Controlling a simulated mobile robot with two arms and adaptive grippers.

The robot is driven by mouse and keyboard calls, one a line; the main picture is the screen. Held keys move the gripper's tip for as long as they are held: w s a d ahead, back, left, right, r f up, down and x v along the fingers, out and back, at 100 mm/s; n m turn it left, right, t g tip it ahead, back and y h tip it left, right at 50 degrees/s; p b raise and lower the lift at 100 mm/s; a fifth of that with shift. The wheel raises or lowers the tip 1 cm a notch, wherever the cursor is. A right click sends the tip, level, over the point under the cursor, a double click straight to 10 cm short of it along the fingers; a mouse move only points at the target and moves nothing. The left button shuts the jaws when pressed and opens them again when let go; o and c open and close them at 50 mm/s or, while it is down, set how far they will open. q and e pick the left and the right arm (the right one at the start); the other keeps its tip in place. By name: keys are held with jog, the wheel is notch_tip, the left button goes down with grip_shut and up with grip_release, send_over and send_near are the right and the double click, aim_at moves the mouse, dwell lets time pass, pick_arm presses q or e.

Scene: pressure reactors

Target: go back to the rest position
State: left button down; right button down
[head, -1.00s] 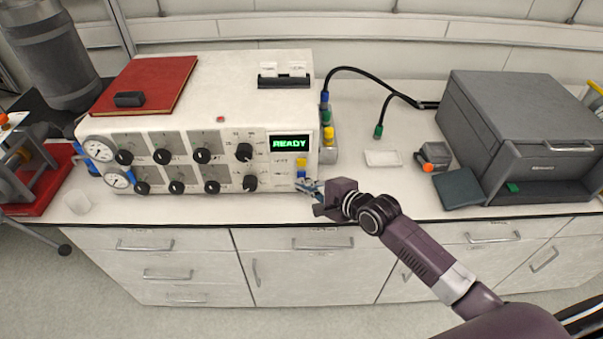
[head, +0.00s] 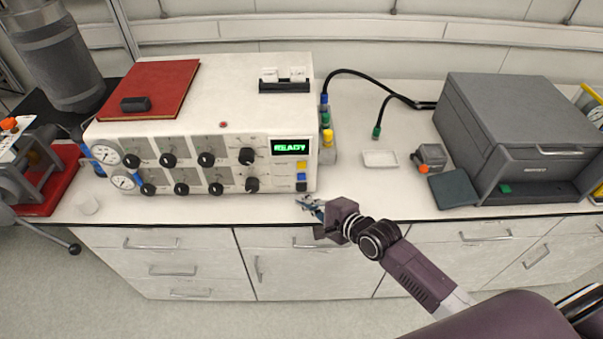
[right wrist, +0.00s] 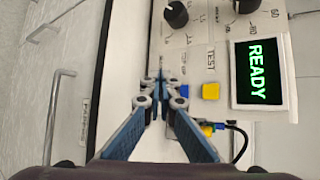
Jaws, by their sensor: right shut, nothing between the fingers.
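My right gripper (head: 308,205) is shut and empty, just in front of the white control unit at the bench's front edge. In the right wrist view its blue fingertips (right wrist: 158,84) meet close to the panel. The control unit (head: 215,115) has a green READY display (head: 290,146), which also shows in the right wrist view (right wrist: 262,75). Below the display are a yellow button (head: 301,165) and a blue button (head: 301,177). The yellow button also shows in the right wrist view (right wrist: 211,91). A gap shows between the gripper and the buttons in the head view. My left gripper is not in view.
Right of the unit are a small white tray (head: 380,159), a small grey device with an orange knob (head: 430,157) and a large grey machine (head: 520,125). A red book (head: 160,85) lies on the unit. A red-based apparatus (head: 45,170) stands at left. White drawers (head: 165,258) lie below.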

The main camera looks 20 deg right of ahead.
jog(key=shift+s, duration=0.1)
dwell(0.4)
jog(key=s+a+f+n+g+h, duration=0.1)
jog(key=s+a+n+g, duration=0.1)
jog(key=s+n, duration=0.4)
jog(key=s+a+f+n+g, duration=0.15)
jog(key=s+n, duration=0.25)
jog(key=s, duration=0.4)
jog(key=s+d+r+n+g+h, duration=0.1)
jog(key=s+d+n+g+h, duration=0.1)
jog(key=s+d+n, duration=0.45)
jog(key=s+d+r+n+g+h, duration=0.1)
jog(key=s+n+g+h, duration=0.15)
jog(key=s, duration=0.65)
notch_tip(320, 180, down, 29)
jog(key=g+b, duration=0.1)
jog(key=b, duration=0.4)
jog(key=s+d+f+g+b, duration=0.1)
jog(key=s+f+b, duration=0.3)
jog(key=s+f, duration=1.5)
notch_tip(320, 180, down, 4)
jog(key=shift+d+f+g, duration=0.1)
jog(key=shift+d+g, duration=0.3)
jog(key=shift+d, duration=0.3)
